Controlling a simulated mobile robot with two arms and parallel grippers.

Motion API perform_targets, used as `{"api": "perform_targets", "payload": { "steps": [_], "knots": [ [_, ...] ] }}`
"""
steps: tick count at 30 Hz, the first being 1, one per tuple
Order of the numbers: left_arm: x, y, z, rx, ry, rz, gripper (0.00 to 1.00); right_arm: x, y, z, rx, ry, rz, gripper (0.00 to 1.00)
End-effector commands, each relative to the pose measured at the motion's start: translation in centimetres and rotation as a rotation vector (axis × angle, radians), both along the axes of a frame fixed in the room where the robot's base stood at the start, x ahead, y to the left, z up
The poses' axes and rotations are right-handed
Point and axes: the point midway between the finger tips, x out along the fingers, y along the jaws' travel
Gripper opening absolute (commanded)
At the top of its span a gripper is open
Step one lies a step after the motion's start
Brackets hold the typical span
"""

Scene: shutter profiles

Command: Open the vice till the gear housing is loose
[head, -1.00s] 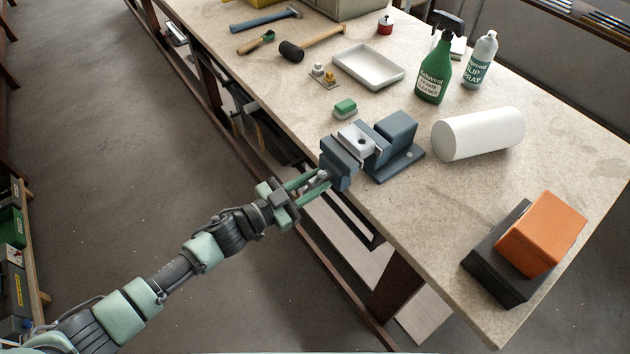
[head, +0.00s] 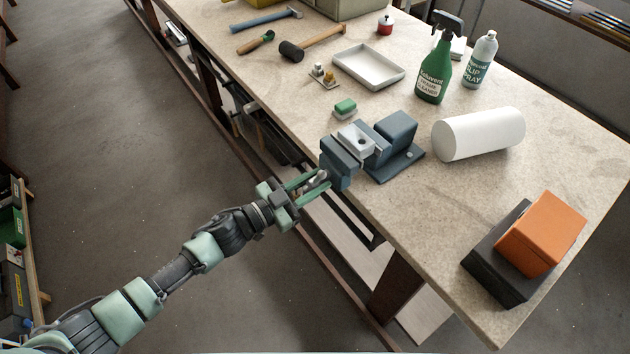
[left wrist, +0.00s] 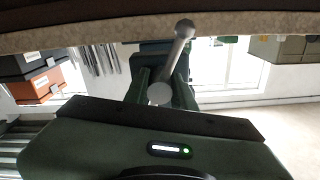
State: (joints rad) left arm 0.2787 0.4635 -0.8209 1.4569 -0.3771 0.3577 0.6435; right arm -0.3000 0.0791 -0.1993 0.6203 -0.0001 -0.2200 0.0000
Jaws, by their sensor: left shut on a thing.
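The blue-grey vice (head: 396,134) is fixed at the front edge of the bench. The gear housing (head: 356,139), a light grey block with a dark round hole, sits between its jaws. I cannot see a clear gap between housing and jaws. My left gripper (head: 318,183) is at the front of the vice, shut on the vice handle, a metal bar with round ends. In the left wrist view the handle (left wrist: 172,64) stands tilted between the green fingers (left wrist: 160,88). The screw behind it is mostly hidden. My right gripper is not in view.
A green-topped block (head: 345,108) and a white tray (head: 368,67) lie behind the vice. A white roll (head: 478,134), a green spray bottle (head: 434,72) and an orange box (head: 541,233) stand to the right. The bench front right of the vice is clear.

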Motion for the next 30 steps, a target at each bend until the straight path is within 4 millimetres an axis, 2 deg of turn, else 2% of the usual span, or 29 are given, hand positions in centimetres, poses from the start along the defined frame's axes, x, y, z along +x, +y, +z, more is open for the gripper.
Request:
{"api": "perform_targets", "payload": {
  "steps": [4, 12, 21, 22, 24, 30],
  "knots": [
    [0.0, 0.0, 0.3, -0.033, 0.047, 0.000, 0.00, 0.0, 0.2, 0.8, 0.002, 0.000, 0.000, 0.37],
    [0.0, 0.0, 0.2, -0.191, 0.263, 0.000, 0.00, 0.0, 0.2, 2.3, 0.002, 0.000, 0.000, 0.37],
    [0.0, 0.0, 0.1, -0.204, 0.279, 0.000, 0.00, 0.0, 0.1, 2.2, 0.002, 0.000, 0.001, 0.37],
    [0.0, 0.0, 0.1, -0.204, 0.279, 0.000, 0.31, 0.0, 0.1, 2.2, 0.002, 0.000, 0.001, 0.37],
    [0.0, 0.0, 0.1, -0.204, 0.279, 0.000, 0.47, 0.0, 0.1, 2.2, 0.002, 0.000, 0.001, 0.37],
    [0.0, 0.0, 0.0, -0.203, 0.278, 0.000, 0.47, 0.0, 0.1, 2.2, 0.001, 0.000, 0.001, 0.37]
  ]
}}
